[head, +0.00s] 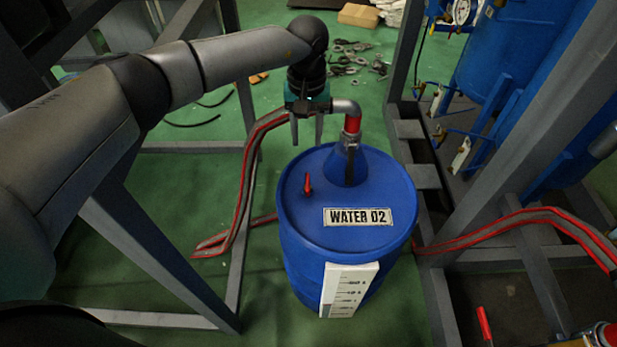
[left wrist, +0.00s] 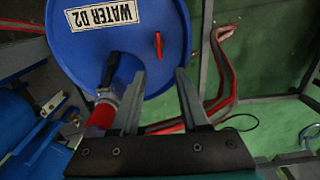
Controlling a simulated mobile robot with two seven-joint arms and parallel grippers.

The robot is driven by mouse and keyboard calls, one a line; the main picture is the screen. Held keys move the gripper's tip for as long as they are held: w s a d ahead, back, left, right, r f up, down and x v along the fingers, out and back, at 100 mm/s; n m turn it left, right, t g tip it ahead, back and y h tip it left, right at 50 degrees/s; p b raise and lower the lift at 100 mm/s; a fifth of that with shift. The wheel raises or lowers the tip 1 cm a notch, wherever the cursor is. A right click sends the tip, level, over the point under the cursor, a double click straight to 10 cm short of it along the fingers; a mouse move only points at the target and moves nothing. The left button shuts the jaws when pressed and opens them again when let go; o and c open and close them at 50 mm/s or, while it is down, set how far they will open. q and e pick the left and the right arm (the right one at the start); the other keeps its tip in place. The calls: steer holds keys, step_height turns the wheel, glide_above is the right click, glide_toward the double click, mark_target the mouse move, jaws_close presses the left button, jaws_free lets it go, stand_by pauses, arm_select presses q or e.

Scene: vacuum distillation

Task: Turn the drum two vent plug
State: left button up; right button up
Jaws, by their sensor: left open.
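The blue drum (head: 300,225) labelled WATER 02 (head: 357,216) stands upright on the green floor. A small red vent plug (head: 308,184) sits on its lid, left of the hose fitting; it also shows in the left wrist view (left wrist: 158,46). My left gripper (head: 307,143) is open and empty, pointing down above and behind the drum's far left edge, apart from the plug. In the left wrist view its two fingers (left wrist: 157,98) are spread, with the plug beyond their tips. My right gripper is not in view.
A funnel-shaped fitting with a red-collared pipe (head: 353,123) rises from the lid close to my left gripper. Red-edged hoses (head: 240,190) run left of the drum and others (head: 520,218) right. Grey frame posts stand on both sides. A level scale (head: 347,290) is on the drum's front.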

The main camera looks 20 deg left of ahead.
mark_target(307, 182)
arm_select(q)
step_height(307, 182, down, 13)
steer(key=b, duration=0.4)
steer(key=shift+d+r, duration=0.1)
steer(key=shift+f+b, duration=0.45)
steer(key=shift+f, duration=0.5)
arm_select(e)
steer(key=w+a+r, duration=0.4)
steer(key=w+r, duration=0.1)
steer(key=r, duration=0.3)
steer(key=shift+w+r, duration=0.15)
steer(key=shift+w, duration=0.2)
arm_select(q)
steer(key=shift+c, duration=0.3)
jaws_close()
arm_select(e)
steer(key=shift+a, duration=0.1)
